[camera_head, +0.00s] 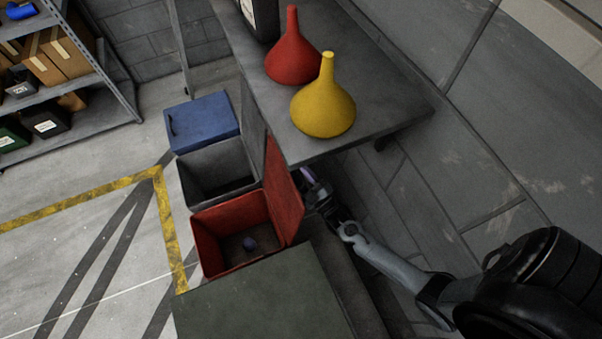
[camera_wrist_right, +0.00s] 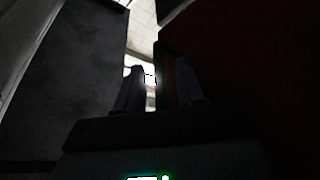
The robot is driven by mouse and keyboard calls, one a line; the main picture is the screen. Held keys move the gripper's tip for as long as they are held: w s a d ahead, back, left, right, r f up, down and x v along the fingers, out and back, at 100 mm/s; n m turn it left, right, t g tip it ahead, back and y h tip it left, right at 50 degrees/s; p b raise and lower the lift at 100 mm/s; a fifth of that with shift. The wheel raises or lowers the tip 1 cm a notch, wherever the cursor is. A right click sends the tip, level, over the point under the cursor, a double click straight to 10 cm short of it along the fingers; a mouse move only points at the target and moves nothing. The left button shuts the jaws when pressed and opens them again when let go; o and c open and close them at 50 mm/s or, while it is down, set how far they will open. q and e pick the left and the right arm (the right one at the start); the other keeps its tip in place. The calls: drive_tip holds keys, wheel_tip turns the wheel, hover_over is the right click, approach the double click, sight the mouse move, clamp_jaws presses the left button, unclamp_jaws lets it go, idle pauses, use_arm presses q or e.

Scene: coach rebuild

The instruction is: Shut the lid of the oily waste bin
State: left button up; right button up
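The red bin (camera_head: 222,262) stands open, with a small dark bluish item (camera_head: 249,243) on its floor. Its red lid (camera_head: 284,192) stands upright at the bin's right side. No label is readable to confirm which bin is for oily waste. My right gripper (camera_head: 318,190) is behind the lid, on the wall side, partly hidden by it. In the right wrist view, the two dark fingers (camera_wrist_right: 158,88) stand apart with light between them. A dark reddish surface fills that view's right side. Whether the fingers touch the lid cannot be told. My left gripper is not in view.
A grey bin (camera_head: 217,171), also open, and a shut blue bin (camera_head: 203,122) stand behind the red one. A shelf (camera_head: 385,95) with red (camera_head: 292,55) and yellow (camera_head: 324,105) funnels overhangs near the lid. A dark green box top (camera_head: 265,300) is in front. Floor at left is clear.

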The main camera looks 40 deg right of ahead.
clamp_jaws()
drive_tip(key=w+a+n+g+y+p, duration=0.1)
drive_tip(key=a+n, duration=0.3)
drive_tip(key=a, duration=0.5)
drive_tip(key=w+a+n+g+p, duration=0.1)
drive_tip(key=w+a+n, duration=0.3)
drive_tip(key=a, duration=0.5)
drive_tip(key=shift+w+a+r+y+p, duration=0.2)
drive_tip(key=shift+w+r+y+p, duration=0.15)
drive_tip(key=shift+r+y+p, duration=0.1)
